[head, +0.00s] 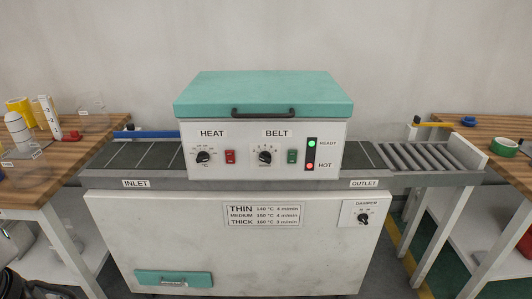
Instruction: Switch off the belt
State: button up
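The machine (330,134) stands in the middle of the head view with a teal lid (262,92), which is down. Under the BELT label (277,133) are a black dial (264,158) and, to its right, a green rocker switch (292,156). I cannot tell which way the rocker is tipped. The belt (150,155) shows as dark slats at the inlet on the left. Whether it is moving cannot be told from one frame. My gripper is not clearly in view, and nothing touches the switch.
The HEAT dial (204,157) and red rocker (230,156) sit left of the belt controls. The READY light (312,143) is green and the HOT light (310,166) red. A DAMPER dial (363,218) is lower right. Wooden tables stand at both sides. The panel front is clear.

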aim_at(291, 155)
jog(key=i+l+z, duration=0.15)
jog(key=z, duration=0.2)
jog(key=i+z, duration=0.2)
jog(key=z, duration=0.15)
jog(key=i+z, duration=0.35)
jog(key=k+l, duration=0.05)
jog(key=k, duration=0.05)
